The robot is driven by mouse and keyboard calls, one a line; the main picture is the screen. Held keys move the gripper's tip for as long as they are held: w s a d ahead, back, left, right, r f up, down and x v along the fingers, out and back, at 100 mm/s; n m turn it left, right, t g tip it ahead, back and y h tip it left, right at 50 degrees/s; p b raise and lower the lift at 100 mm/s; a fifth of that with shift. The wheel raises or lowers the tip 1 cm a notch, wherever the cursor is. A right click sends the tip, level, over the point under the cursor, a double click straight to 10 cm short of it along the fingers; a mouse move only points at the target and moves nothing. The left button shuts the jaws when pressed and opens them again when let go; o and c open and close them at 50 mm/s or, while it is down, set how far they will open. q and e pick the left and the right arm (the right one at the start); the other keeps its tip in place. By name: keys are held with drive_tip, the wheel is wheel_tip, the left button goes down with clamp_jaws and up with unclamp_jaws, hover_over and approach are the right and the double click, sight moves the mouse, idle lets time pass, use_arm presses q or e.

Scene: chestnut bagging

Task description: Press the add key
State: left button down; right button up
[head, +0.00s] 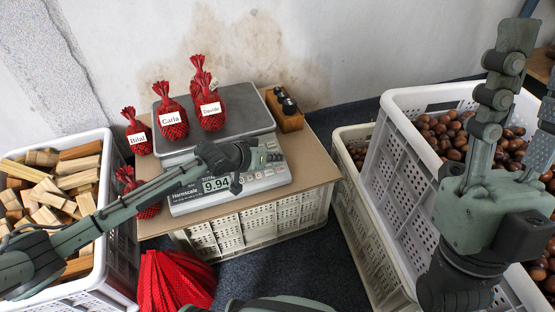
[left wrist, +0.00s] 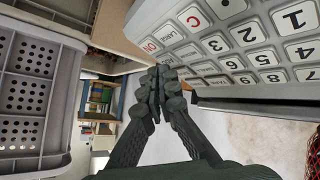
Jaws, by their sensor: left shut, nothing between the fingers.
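The scale (head: 240,110) stands on a board, its display reading 9.94 under the word TOTAL. Its keypad (head: 268,170) is at the right of its front panel. My left gripper (head: 238,180) is shut and empty, with its fingertips at the keypad's left side. In the left wrist view the shut fingertips (left wrist: 157,88) are close to the keys, beside the ON key (left wrist: 150,46). I cannot tell whether the fingertips touch a key. My right gripper (head: 530,85) is open and empty above the chestnut crate.
Red net bags labelled Carla (head: 172,120) and Davide (head: 209,108) stand on the scale pan; Bilal (head: 138,135) stands beside it. Wood-block crate (head: 112,170) is left, chestnut crate (head: 395,150) right.

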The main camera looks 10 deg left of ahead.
use_arm(q)
drive_tip(key=shift+w+f, duration=0.1)
drive_tip(key=shift+f, duration=0.25)
idle(0.6)
drive_tip(key=shift+r, duration=0.1)
drive_tip(key=shift+s+r+p, duration=0.2)
drive_tip(key=shift+r+p, duration=0.45)
drive_tip(key=shift+p, duration=0.5)
drive_tip(key=r+p, duration=0.1)
drive_tip(key=p, duration=0.1)
drive_tip(key=s+r+p, duration=0.1)
drive_tip(key=r+p, duration=0.1)
drive_tip(key=d+r+p, duration=0.1)
drive_tip(key=r+p, duration=0.1)
drive_tip(key=shift+s, duration=0.15)
drive_tip(key=shift+f, duration=0.15)
drive_tip(key=shift+s, duration=0.1)
idle(0.5)
